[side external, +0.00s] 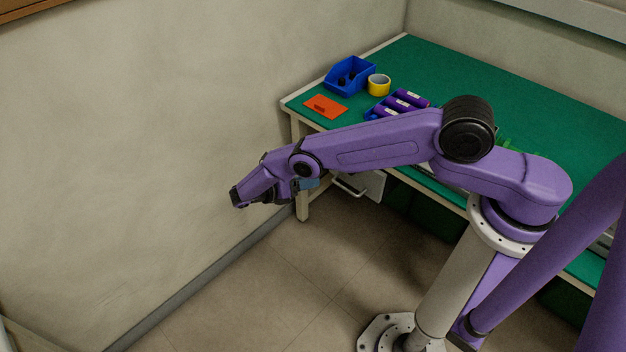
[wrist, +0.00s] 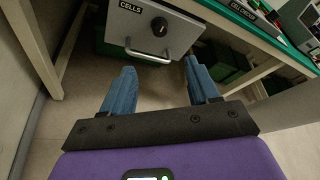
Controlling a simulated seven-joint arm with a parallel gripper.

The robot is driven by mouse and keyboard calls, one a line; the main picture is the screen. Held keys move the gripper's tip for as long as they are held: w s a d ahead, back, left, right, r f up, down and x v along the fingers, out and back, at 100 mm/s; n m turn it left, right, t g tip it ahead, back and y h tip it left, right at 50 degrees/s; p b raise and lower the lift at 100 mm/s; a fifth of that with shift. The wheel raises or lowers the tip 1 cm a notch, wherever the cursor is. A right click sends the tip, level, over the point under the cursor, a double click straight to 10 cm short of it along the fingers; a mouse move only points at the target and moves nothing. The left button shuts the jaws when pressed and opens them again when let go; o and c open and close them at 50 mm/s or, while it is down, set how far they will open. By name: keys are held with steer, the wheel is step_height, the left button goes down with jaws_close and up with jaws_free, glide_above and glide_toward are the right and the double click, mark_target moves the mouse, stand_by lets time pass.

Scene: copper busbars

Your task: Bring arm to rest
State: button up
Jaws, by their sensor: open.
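My gripper (wrist: 162,80) is open and empty. Its two blue fingers stand wide apart in the wrist view, with only floor and the front of the bench beyond them. In the side view my arm reaches out to the left, clear of the bench, and part of the blue gripper (side external: 306,184) shows below the wrist, in front of the bench's left end. The bench (side external: 520,95) has a green top. A grey drawer (wrist: 150,25) marked "CELLS" with a black knob faces the gripper; its handle (side external: 350,188) shows in the side view. No busbars are recognizable.
On the bench are a blue bin (side external: 338,82) with dark items, a yellow tape roll (side external: 379,84), an orange card (side external: 325,107) and several purple cells (side external: 409,97). A wall (side external: 150,150) stands on the left. Floor (side external: 300,270) in front is clear.

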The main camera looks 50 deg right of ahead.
steer(key=shift+a, duration=0.25)
steer(key=shift+w+r, duration=0.15)
steer(key=w+a+r+m+t+y, duration=0.2)
steer(key=w+a+r+y, duration=0.15)
steer(key=a+r, duration=0.5)
steer(key=s+a+r+m+t+y, duration=0.1)
steer(key=s+a+r, duration=0.15)
steer(key=r, duration=0.45)
steer(key=s+a+r+m+y, duration=0.1)
steer(key=s+r+y, duration=0.15)
steer(key=r, duration=0.45)
steer(key=s+d+r+m+y, duration=0.2)
steer(key=s+d+r, duration=0.1)
steer(key=s, duration=0.7)
steer(key=s+d+r+m+y, duration=0.2)
steer(key=s+d+r+y, duration=0.1)
steer(key=s, duration=0.8)
steer(key=s+d+r+m+y, duration=0.2)
steer(key=s+d+r, duration=0.2)
steer(key=s, duration=0.6)
step_height(320, 180, up, 2)
steer(key=shift+s+d+r, duration=0.2)
steer(key=shift+r, duration=0.05)
